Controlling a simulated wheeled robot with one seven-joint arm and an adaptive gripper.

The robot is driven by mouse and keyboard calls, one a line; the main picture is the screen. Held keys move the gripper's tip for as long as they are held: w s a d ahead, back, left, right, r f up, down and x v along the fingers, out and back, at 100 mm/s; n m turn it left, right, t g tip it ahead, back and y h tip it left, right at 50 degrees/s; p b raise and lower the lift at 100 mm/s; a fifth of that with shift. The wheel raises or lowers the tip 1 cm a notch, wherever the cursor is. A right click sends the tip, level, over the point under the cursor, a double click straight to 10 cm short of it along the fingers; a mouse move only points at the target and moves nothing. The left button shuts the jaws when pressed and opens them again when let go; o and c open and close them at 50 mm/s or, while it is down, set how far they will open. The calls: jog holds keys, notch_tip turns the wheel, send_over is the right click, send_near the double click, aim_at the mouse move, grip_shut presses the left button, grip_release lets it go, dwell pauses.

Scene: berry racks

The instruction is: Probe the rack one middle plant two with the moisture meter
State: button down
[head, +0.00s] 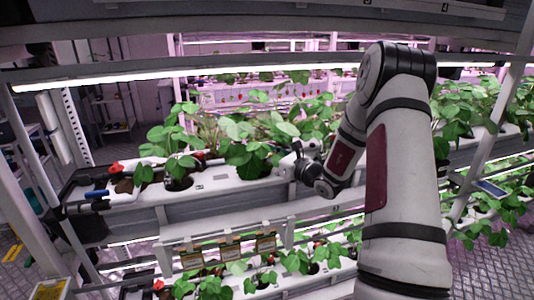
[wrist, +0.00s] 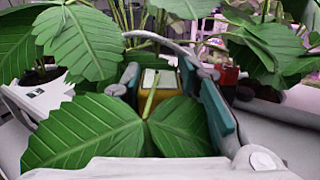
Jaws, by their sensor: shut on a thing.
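My gripper (wrist: 172,100) is shut on the yellow moisture meter (wrist: 163,82), whose pale face shows between the teal finger pads in the wrist view. Large strawberry leaves (wrist: 90,130) cover the meter's lower part, and its probe tip is hidden. In the head view my gripper (head: 300,162) is at the middle tier, just right of a leafy plant (head: 250,155) in the white trough (head: 222,184). Another plant (head: 178,165) stands farther left in the same trough. I cannot tell whether the probe is in soil, or which plant is number two.
A lit lower tier with several plants (head: 300,262) and hanging label cards (head: 230,250) lies below the trough. A light bar (head: 130,78) runs above the foliage. A slanted rack post (head: 490,150) stands at right. In the wrist view a red fitting (wrist: 229,75) is close to the right finger.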

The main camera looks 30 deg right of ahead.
jog(key=shift+f, duration=0.5)
jog(key=c, duration=1.2)
grip_release()
jog(key=shift+o, duration=0.4)
jog(key=o, duration=0.4)
jog(key=shift+c, duration=0.2)
jog(key=shift+r+p, duration=0.9)
jog(key=shift+r, duration=2.1)
